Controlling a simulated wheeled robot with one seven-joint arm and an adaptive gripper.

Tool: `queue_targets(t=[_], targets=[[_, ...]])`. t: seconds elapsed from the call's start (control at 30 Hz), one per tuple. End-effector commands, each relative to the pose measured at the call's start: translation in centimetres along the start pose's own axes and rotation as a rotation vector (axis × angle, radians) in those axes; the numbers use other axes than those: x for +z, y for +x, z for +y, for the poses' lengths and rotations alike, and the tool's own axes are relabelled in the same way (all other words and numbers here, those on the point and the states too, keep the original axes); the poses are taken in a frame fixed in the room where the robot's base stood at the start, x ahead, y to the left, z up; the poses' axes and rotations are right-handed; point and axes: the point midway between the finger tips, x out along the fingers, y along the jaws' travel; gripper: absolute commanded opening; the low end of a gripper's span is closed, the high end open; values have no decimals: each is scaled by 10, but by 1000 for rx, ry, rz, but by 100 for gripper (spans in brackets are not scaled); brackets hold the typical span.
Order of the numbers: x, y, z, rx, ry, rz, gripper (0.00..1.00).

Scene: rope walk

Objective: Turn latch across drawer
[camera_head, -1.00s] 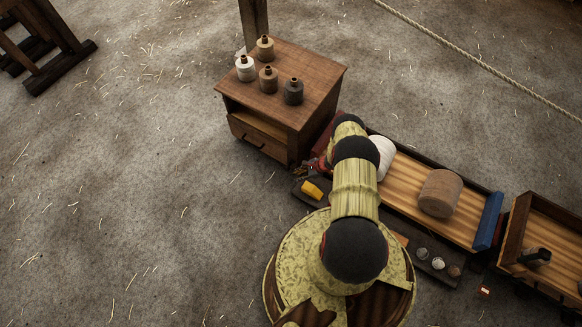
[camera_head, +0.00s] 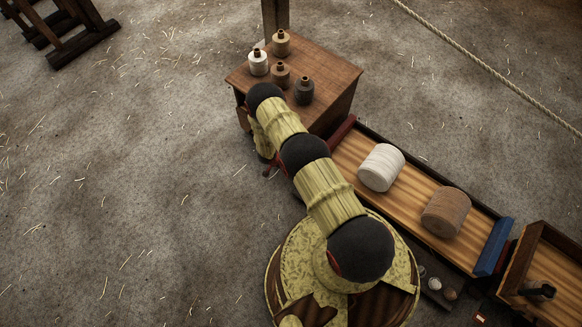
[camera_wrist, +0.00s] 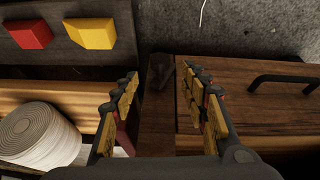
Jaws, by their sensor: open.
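In the wrist view, the wooden drawer front (camera_wrist: 235,118) with a black bar handle (camera_wrist: 283,79) fills the right side. A small dark piece that looks like the latch (camera_wrist: 160,72) sits on the wooden strip beside the drawer's edge. It appears to lie along that strip, off the drawer front; its exact angle is hard to tell. My gripper (camera_wrist: 161,76) is open, with one finger on each side of the latch and nothing held. I cannot tell whether a finger touches it. In the head view, my arm covers the cabinet's (camera_head: 335,95) front, hiding drawer and latch.
Several bottle-like spools (camera_head: 281,74) stand on the cabinet. A long tray (camera_head: 410,200) beside it holds a white spool (camera_head: 381,167) and a brown spool (camera_head: 446,212). Red (camera_wrist: 30,34) and yellow (camera_wrist: 91,33) blocks sit on a dark board.

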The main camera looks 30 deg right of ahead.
Motion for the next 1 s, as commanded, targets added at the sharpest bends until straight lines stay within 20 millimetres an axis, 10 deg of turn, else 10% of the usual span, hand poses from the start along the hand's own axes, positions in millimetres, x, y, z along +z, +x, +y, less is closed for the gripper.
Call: queue_targets(t=[0.43, 1.0], targets=[[2, 66, 1, 0, 3, -3, 45], [0, 73, 0, -1, 3, -3, 37]])
